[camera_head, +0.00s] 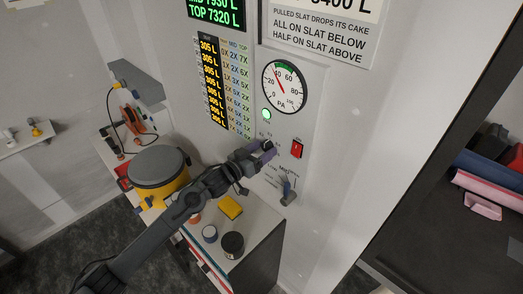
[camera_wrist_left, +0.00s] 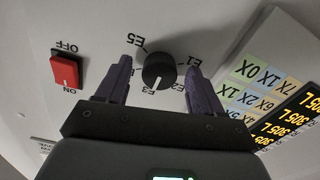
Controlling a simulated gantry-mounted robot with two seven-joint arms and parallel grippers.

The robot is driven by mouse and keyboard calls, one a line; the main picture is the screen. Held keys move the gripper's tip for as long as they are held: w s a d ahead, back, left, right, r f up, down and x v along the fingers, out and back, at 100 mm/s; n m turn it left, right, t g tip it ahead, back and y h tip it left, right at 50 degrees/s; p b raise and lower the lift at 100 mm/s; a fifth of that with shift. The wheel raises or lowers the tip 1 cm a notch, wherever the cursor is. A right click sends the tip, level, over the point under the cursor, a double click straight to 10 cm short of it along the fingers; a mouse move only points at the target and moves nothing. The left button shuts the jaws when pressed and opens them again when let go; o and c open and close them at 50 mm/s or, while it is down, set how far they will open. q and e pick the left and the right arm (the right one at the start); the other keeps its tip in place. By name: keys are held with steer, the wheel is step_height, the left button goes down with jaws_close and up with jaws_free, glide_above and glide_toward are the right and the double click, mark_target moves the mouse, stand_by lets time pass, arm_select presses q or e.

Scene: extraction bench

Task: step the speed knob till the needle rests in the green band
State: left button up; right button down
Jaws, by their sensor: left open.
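The black speed knob (camera_wrist_left: 158,70) sits on the pale panel among E labels. In the left wrist view its white mark points down, near the E3 label. My left gripper (camera_wrist_left: 160,85) is open, with one purple finger on each side of the knob; I cannot tell whether they touch it. In the head view the left gripper (camera_head: 263,154) is at the panel and partly covers the knob (camera_head: 268,145). The round PA gauge (camera_head: 285,87) is above it. Its red needle points up and left, just left of the green band (camera_head: 285,69). My right gripper is not in view.
A red rocker switch (camera_head: 297,149) is right of the knob, and a lever (camera_head: 287,190) is below. A lit green lamp (camera_head: 266,114) is above. A yellow pot with a dark lid (camera_head: 158,165) and small items stand on the bench at left.

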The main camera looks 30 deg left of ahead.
arm_select(q)
steer(key=c, duration=1.1)
steer(key=shift+o, duration=0.2)
